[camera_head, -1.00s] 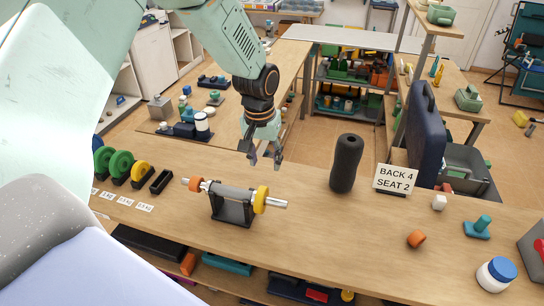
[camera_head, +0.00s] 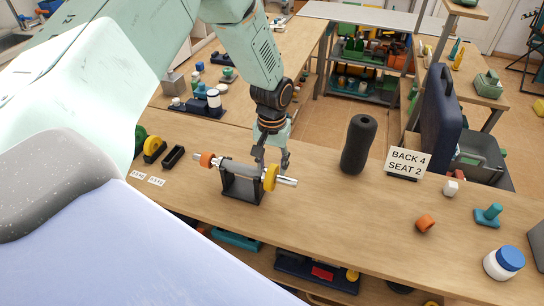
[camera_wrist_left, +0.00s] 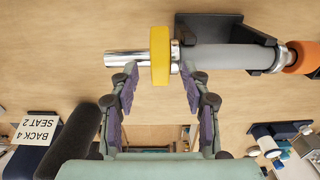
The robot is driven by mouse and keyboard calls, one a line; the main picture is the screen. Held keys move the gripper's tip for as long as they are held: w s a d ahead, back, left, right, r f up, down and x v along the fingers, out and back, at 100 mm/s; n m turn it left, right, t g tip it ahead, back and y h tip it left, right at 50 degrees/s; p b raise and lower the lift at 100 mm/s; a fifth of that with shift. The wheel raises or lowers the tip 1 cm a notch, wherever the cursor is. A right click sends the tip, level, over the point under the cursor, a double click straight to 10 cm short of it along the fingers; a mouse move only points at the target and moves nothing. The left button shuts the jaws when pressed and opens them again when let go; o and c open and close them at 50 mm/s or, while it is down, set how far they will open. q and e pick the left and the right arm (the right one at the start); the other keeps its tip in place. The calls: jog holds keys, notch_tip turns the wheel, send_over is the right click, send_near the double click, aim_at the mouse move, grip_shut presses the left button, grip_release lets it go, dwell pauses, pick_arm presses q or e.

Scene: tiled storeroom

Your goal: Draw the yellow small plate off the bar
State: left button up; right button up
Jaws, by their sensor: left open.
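The yellow small plate (camera_head: 270,177) sits on the right end of the bar (camera_head: 288,181), which rests level in a dark cradle (camera_head: 241,187) on the wooden bench. In the left wrist view the plate (camera_wrist_left: 160,55) shows edge-on, with the bar's bare metal end (camera_wrist_left: 125,59) beside it. My left gripper (camera_head: 271,160) is open just above and behind the plate. In the left wrist view its two fingers (camera_wrist_left: 160,90) stand apart on either side of the plate, with gaps to it. An orange piece (camera_head: 206,160) is at the bar's other end. My right gripper is not in view.
A black foam cylinder (camera_head: 358,144) stands right of the bar, near a sign reading "BACK 4 SEAT 2" (camera_head: 408,162). An orange ring (camera_head: 425,224) and a white jar (camera_head: 503,263) are at the right. Another yellow plate (camera_head: 154,149) stands at the left. The bench before the bar's right end is clear.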

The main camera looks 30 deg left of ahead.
pick_arm(q)
jog(key=shift+s+a, duration=0.15)
jog(key=shift+w+d, duration=0.25)
jog(key=c, duration=0.6)
jog(key=shift+s+a, duration=0.2)
grip_shut()
jog(key=shift+w+d, duration=0.1)
jog(key=shift+w, duration=0.05)
